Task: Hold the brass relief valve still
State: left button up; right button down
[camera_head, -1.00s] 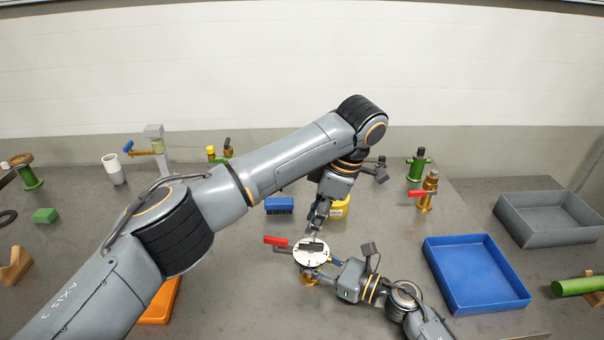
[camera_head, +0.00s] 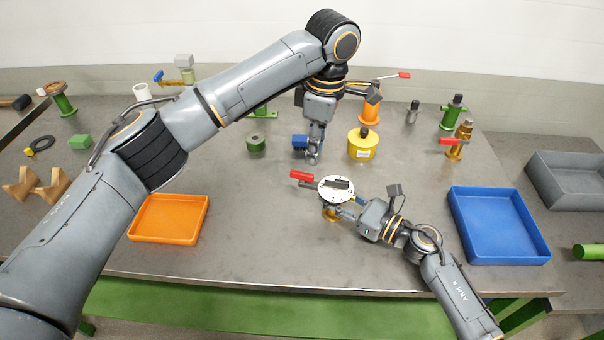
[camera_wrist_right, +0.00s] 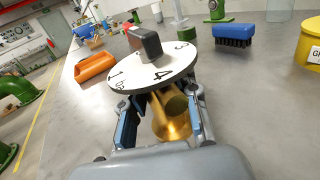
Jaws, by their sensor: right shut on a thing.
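The brass relief valve (camera_head: 331,213) stands on the table under a white numbered dial (camera_head: 328,196) with a red-ended dark handle (camera_head: 301,175). In the right wrist view, its brass body (camera_wrist_right: 172,122) sits between the blue finger pads below the dial (camera_wrist_right: 150,72). My right gripper (camera_head: 345,210) is shut on the brass body from the right. My left gripper (camera_head: 313,157) points down behind and left of the dial, apart from it, in front of a blue brush (camera_head: 299,142). Its fingertips are too small to tell whether they are open.
A yellow canister (camera_head: 361,147) stands behind the valve. A blue tray (camera_head: 455,222) is to the right, an orange tray (camera_head: 168,234) to the left. A second brass valve with a red handle (camera_head: 458,146) stands at the back right. The table between the orange tray and valve is clear.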

aim_at(302, 173)
pick_arm(q)
jog(key=a, duration=0.1)
jog(key=a+h, duration=0.1)
jog(key=shift+w+a+r, duration=0.1)
jog(key=shift+a+r, duration=0.05)
jog(key=shift+a, duration=0.15)
jog(key=shift+f, duration=3.4)
jog(key=shift+c, duration=0.5)
grip_shut()
